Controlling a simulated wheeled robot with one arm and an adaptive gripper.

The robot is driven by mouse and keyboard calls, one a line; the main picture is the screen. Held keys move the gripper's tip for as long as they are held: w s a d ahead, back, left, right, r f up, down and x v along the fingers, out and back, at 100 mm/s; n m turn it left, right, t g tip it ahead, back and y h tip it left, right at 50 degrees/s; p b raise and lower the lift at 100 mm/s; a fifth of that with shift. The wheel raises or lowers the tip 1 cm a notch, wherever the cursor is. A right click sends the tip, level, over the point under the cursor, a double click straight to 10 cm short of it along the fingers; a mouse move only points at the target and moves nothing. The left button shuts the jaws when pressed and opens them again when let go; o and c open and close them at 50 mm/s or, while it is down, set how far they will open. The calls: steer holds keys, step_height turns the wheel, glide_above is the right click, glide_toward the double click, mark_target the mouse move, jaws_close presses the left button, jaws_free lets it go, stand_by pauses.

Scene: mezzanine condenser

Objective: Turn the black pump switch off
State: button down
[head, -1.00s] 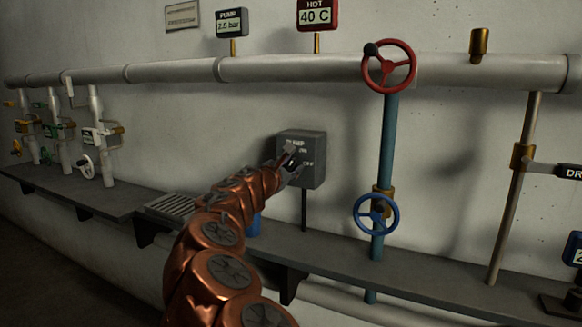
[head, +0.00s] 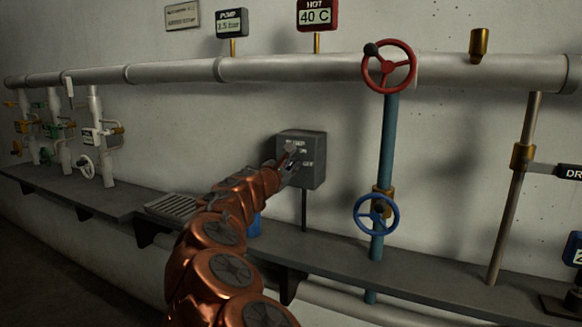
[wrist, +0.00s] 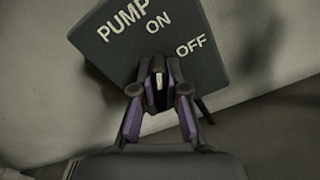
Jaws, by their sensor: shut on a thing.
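The grey pump box (head: 312,174) is mounted in front of the wall, right of centre in the head view. In the wrist view the box (wrist: 95,45) fills the top, tilted, with PUMP, ON and OFF lettering. The black switch (wrist: 158,68) with a pale mark stands on its face, below the ON label and left of OFF. My gripper (wrist: 158,88) is shut on the switch, a finger on each side. In the head view my gripper (head: 290,165) covers the switch, so its position is hard to tell there.
A blue pipe with a red wheel (head: 389,67) and a blue wheel (head: 377,215) stands right of the box. A grey ledge (head: 340,254) runs below. Small valves (head: 88,166) stand at far left. A pump gauge reading 2.5 bar (head: 232,22) is above.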

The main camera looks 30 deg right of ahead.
steer(key=shift+f+m+b, duration=0.1)
steer(key=shift+m+b, duration=0.2)
steer(key=m+b, duration=0.4)
steer(key=m, duration=0.1)
steer(key=shift+s+f+b, duration=0.1)
steer(key=shift+f+b, duration=0.2)
steer(key=m+b, duration=0.3)
steer(key=shift+m, duration=0.3)
steer(key=shift+r+m+b, duration=0.1)
steer(key=shift+m+b, duration=1.15)
steer(key=shift+m, duration=0.15)
steer(key=shift+d, duration=0.1)
steer(key=c, duration=1.2)
jaws_free()
steer(key=shift+r, duration=0.1)
